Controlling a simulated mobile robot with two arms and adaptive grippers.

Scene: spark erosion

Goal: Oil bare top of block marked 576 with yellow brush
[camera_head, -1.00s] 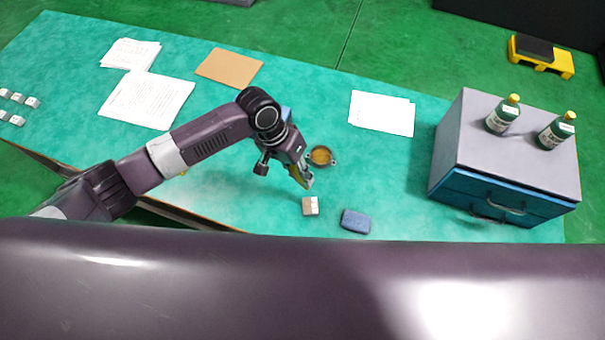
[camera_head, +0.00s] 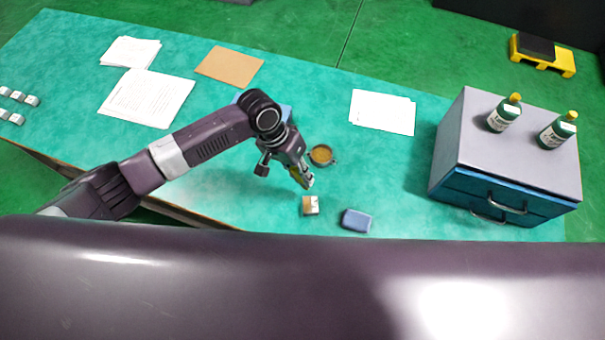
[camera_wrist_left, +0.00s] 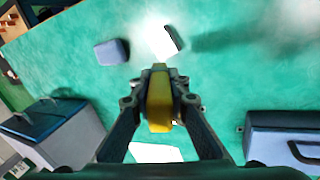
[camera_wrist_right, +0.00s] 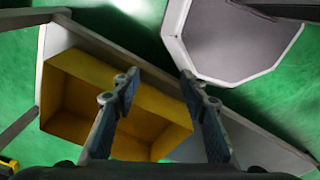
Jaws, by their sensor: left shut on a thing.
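A small block (camera_head: 311,206) stands on the green table, pale with a brownish patch on top. Any number on it is too small to read. It shows in the left wrist view as a white block (camera_wrist_left: 162,42) with a dark side. My left gripper (camera_head: 306,183) is shut on the yellow brush (camera_wrist_left: 160,102), just behind the block in the head view. The brush tip is mostly hidden, so I cannot tell whether it touches the block. A round dish with amber contents (camera_head: 321,155) sits behind the gripper. My right gripper (camera_wrist_right: 160,88) is open and empty.
A blue pad (camera_head: 356,220) lies right of the block. A grey and blue drawer cabinet (camera_head: 505,180) with two green bottles (camera_head: 504,113) stands at the right. Papers (camera_head: 148,98) and a brown sheet (camera_head: 229,67) lie at the back. Several small pale blocks (camera_head: 17,97) sit far left.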

